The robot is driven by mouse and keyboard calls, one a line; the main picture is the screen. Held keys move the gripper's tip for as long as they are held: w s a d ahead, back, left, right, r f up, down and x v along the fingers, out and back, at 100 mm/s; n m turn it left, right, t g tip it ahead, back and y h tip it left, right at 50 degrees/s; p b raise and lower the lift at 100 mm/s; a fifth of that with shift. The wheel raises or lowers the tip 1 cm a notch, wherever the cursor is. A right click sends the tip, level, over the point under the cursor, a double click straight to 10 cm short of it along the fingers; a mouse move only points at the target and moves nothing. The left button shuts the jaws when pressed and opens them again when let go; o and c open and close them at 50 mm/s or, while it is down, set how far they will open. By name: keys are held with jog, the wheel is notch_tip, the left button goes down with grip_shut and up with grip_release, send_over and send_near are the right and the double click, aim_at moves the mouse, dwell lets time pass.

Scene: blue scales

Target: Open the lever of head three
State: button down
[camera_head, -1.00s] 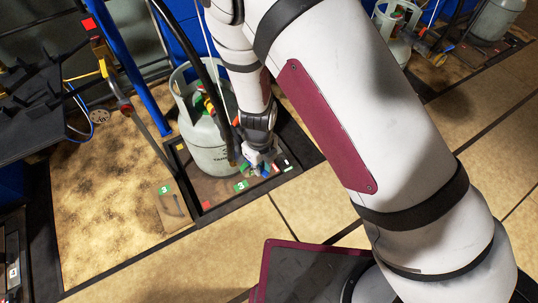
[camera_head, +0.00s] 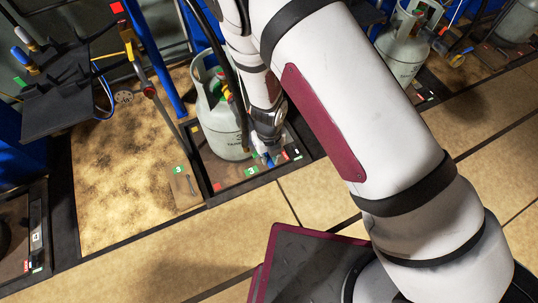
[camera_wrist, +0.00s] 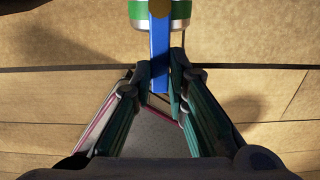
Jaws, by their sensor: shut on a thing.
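In the wrist view a blue lever (camera_wrist: 159,50) hangs down from a round metal fitting with a green band (camera_wrist: 140,10). My gripper (camera_wrist: 160,85) has its two fingers closed around the lever's lower part, one on each side. In the head view my gripper (camera_head: 268,158) is low at the front right of a grey-white gas cylinder (camera_head: 222,128) on the scale of head three. Green labels marked 3 (camera_head: 251,171) lie beside it. The lever and fitting are mostly hidden by my gripper there.
The cylinder stands in a dark-framed scale platform (camera_head: 228,188). A hose and a blue post (camera_head: 160,65) rise close by. A black shelf (camera_head: 55,100) stands at the left. More cylinders (camera_head: 408,45) stand at the upper right.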

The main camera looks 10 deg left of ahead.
aim_at(269, 160)
jog(key=c, duration=1.6)
grip_release()
jog(key=shift+o, duration=0.2)
notch_tip(269, 160, up, 12)
